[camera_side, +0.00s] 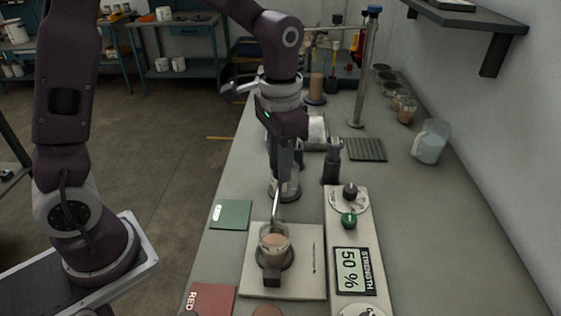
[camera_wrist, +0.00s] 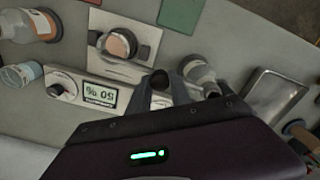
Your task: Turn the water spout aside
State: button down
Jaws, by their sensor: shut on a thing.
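A tall metal column (camera_side: 365,70) with a blue cap stands at the back of the bench. A thin horizontal tube (camera_side: 325,28) runs left from near its top and passes behind my arm; this looks like the water spout, and its outlet is hidden. My gripper (camera_side: 284,165) points down in front of the column, well apart from it, and is shut on what looks like a thin metal rod (camera_side: 276,207). The rod's lower end overlaps the glass cup of brown liquid (camera_side: 274,242) in the side view; whether it touches cannot be told. My gripper also shows in the wrist view (camera_wrist: 163,78).
The cup stands on a pale plate (camera_side: 309,262), beside a control panel (camera_side: 342,215) reading 50 %. A glass flask (camera_side: 287,188) and a black upright fitting (camera_side: 331,165) stand beyond. A jug (camera_side: 430,143) is at right, below a wall shelf (camera_side: 465,15). The right foreground bench is clear.

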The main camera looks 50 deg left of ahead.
jog(key=a+m, duration=1.3)
jog(key=m, duration=0.4)
jog(key=shift+w+a+m, duration=0.2)
jog(key=shift+w+m, duration=0.05)
jog(key=shift+m, duration=0.05)
dwell(0.6)
jog(key=c, duration=1.2)
grip_release()
jog(key=shift+o, duration=0.2)
notch_tip(320, 180, up, 7)
